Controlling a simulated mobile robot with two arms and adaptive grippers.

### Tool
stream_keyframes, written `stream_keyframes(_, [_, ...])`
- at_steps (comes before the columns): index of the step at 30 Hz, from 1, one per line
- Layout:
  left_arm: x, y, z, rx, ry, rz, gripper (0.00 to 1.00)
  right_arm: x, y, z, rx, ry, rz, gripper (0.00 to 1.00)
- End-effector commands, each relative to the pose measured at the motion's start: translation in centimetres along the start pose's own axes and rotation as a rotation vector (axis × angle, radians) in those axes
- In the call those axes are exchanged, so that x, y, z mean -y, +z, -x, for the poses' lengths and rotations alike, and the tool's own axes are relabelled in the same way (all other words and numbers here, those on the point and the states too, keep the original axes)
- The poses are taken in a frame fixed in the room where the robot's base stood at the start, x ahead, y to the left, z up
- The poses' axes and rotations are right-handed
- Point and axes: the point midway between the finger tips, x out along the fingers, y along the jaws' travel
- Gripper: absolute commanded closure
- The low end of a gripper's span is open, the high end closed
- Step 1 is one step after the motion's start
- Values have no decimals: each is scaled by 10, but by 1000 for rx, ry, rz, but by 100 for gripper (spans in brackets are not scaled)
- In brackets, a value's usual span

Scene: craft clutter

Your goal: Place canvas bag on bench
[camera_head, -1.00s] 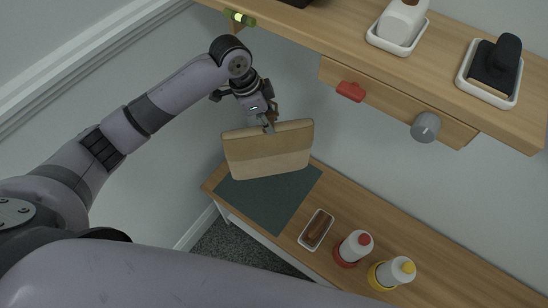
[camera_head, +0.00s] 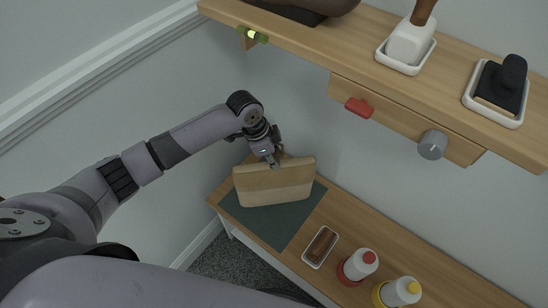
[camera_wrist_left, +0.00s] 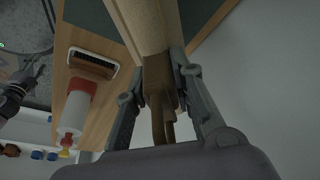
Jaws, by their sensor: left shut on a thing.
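The canvas bag (camera_head: 274,185), tan above and paler below, hangs upright over the dark green mat (camera_head: 290,226) at the left end of the wooden bench (camera_head: 345,222). I cannot tell whether its bottom touches the mat. My left gripper (camera_head: 275,162) is above the bag and shut on its brown handle. In the left wrist view my left gripper (camera_wrist_left: 163,85) has its fingers on both sides of the brown handle (camera_wrist_left: 158,95), with the pale bag (camera_wrist_left: 143,25) beyond.
A wooden shelf (camera_head: 365,50) with a red handle (camera_head: 359,107) and grey knob (camera_head: 432,145) overhangs the back.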

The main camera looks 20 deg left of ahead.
Motion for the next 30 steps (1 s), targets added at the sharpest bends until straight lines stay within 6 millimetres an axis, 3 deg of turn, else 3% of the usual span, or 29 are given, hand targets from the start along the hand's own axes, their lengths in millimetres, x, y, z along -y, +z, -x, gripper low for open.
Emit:
stream_keyframes(2, [0, 0, -2, -1, -1, 0, 100, 0, 0, 0, 0, 0, 0, 60])
stream_keyframes(3, [0, 1, -2, 0, 0, 0, 75, 0, 0, 0, 0, 0, 0, 60])
stream_keyframes(11, [0, 1, -2, 0, 0, 0, 58, 0, 0, 0, 0, 0, 0, 60])
stream_keyframes(22, [0, 0, 2, 0, -1, 0, 57, 0, 0, 0, -1, -1, 0, 60])
stream_keyframes(26, [1, -1, 19, -1, -3, -1, 57, 0, 0, 2, -1, -1, 0, 60])
stream_keyframes(30, [2, -1, 49, -2, -5, -1, 57, 0, 0, 4, -1, -1, 0, 60])
